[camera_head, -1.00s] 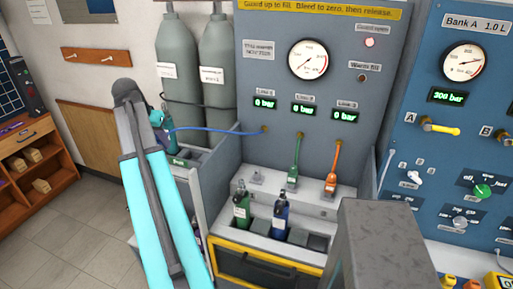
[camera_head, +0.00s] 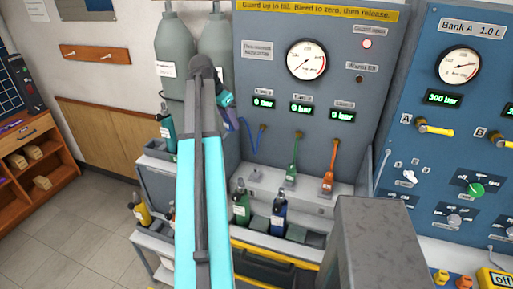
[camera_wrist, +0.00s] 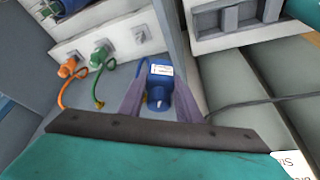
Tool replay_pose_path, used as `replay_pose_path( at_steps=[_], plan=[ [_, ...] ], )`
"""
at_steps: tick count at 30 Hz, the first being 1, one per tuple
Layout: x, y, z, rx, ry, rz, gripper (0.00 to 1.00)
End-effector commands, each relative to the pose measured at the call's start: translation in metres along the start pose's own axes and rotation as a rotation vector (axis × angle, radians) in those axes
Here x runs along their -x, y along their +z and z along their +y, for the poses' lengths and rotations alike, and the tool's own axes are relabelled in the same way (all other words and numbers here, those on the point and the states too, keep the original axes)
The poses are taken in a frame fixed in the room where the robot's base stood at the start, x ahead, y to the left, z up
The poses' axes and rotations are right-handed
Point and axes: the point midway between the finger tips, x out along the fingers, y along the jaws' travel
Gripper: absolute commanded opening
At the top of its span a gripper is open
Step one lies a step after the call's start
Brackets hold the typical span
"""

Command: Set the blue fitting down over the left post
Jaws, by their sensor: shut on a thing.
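The blue fitting (camera_wrist: 159,86), with a white label, sits between the two purple fingers of my gripper (camera_wrist: 160,78) in the wrist view. My gripper is shut on it. In the head view my gripper (camera_head: 230,113) is in the air, up and left of the left post (camera_head: 256,174), and the fitting is hard to make out there. The left post is a small grey block on the bench ledge. It appears bare, and also shows in the wrist view (camera_wrist: 140,35), ahead of the fitting and apart from it. A blue hose (camera_head: 246,143) runs to the panel.
A green fitting (camera_head: 291,173) and an orange fitting (camera_head: 327,182) sit on the ledge right of the left post, with their hoses rising to the panel. Green and blue bottles (camera_head: 279,212) stand in front. Grey cylinders (camera_head: 215,50) stand behind my arm.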

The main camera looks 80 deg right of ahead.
Motion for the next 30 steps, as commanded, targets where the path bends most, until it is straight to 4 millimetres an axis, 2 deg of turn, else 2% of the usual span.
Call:
replay_pose_path(
  at_steps=[13, 21, 27, 30],
  plan=[
    [-0.068, -0.010, 0.037, 0.194, -0.080, -0.002, 0.01],
    [-0.121, -0.012, 0.060, 0.348, -0.144, -0.003, 0.01],
    [-0.141, -0.012, 0.067, 0.429, -0.179, -0.001, 0.01],
    [-0.140, -0.012, 0.065, 0.437, -0.182, 0.000, 0.01]
  ],
)
